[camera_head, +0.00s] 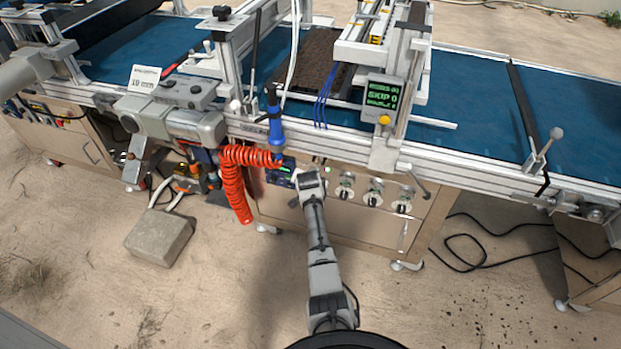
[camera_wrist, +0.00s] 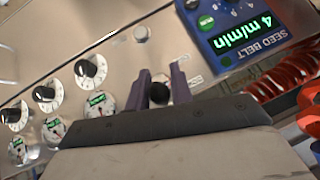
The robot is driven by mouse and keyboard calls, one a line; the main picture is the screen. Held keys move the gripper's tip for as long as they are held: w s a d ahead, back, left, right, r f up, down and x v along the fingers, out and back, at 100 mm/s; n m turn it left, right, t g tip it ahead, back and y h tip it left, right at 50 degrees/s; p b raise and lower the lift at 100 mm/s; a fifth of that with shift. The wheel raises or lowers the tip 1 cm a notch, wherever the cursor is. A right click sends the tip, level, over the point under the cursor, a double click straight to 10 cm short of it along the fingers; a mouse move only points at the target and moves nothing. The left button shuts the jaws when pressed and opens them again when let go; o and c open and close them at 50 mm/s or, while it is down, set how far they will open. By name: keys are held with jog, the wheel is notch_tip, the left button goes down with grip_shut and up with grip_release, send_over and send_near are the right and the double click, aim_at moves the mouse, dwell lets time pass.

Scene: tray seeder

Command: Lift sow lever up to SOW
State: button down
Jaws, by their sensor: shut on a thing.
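The sow lever shows in the wrist view as a small round black knob (camera_wrist: 159,93) on the metal panel (camera_wrist: 60,58). My gripper (camera_wrist: 160,76) has its two dark fingers on either side of the knob and is shut on it. The lever's shaft and exact tilt are hidden, and the small label beside it is too small to read. In the head view my gripper reaches the front panel (camera_head: 355,216) just below the blue seed belt box, and my own wrist hides the lever.
The blue seed belt box (camera_wrist: 245,32), reading 4 m/min, sits beside the fingers. Black dials (camera_wrist: 90,68) and small green displays line the panel on the other side. A red coiled hose (camera_head: 234,184) hangs left of my gripper. The floor in front is mostly open.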

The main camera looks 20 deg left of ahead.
dwell(0.3)
jog(key=shift+r, duration=0.1)
jog(key=c, duration=1.2)
grip_release()
jog(key=v, duration=1.3)
jog(key=shift+r, duration=0.4)
jog(key=shift+s, duration=0.15)
